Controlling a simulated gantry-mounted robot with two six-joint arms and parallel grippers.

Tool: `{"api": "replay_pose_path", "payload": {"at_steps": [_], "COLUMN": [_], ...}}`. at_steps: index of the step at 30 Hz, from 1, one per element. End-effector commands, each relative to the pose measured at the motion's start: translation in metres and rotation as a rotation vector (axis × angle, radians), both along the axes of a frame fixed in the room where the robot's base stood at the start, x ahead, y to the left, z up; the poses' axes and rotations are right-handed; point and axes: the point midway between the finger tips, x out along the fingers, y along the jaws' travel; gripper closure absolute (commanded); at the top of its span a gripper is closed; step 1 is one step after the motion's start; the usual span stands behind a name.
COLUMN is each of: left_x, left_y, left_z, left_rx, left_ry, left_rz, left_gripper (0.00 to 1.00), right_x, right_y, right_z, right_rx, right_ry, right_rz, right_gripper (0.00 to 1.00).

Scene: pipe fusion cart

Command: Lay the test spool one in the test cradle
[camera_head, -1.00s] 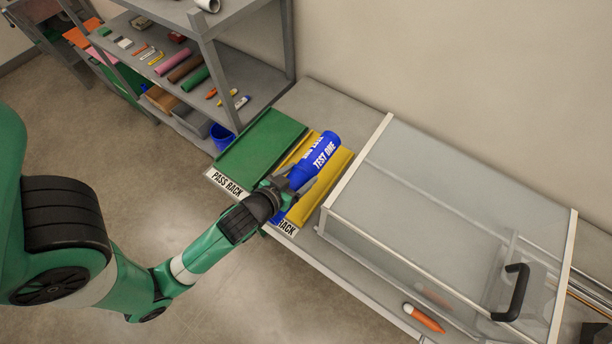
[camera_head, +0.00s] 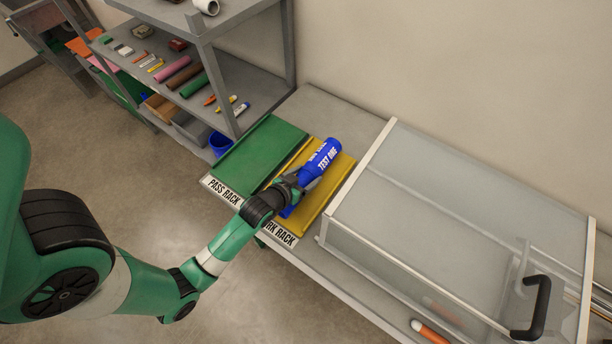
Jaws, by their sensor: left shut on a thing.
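The blue test spool one (camera_head: 320,161), lettered "TEST ONE", is tilted over the yellow work rack (camera_head: 302,215). My left gripper (camera_head: 297,183) is shut on the spool near its lower end and covers part of it. I cannot tell whether the spool touches the rack. My right gripper is not in view. No part here is clearly marked as the test cradle; a clear-walled enclosure with a black handle (camera_head: 534,308) stands to the right of the rack.
The green pass rack (camera_head: 258,152) lies left of the yellow rack. A grey shelf unit (camera_head: 250,84) with several tools and coloured tubes stands behind at left. An orange-tipped item (camera_head: 431,332) lies near the bench's front edge. A blue bucket (camera_head: 221,139) stands by the shelf.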

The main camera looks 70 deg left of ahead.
Motion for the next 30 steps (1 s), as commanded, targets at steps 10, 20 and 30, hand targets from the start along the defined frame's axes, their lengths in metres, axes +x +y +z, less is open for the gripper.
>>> {"api": "replay_pose_path", "payload": {"at_steps": [10, 20, 30], "left_x": [0.0, -0.013, -0.072], "left_y": [0.0, -0.009, -0.047], "left_z": [-0.001, 0.011, 0.048], "left_rx": [0.0, 0.0, -0.001], "left_ry": [0.0, 0.0, 0.001], "left_rz": [0.0, -0.001, -0.002], "left_gripper": [0.0, 0.0, 0.0], "right_x": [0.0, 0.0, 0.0], "right_y": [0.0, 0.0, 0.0], "right_z": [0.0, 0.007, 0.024], "right_rx": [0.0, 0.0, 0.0], "right_ry": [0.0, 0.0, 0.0], "right_rz": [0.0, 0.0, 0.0], "right_gripper": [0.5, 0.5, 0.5]}}
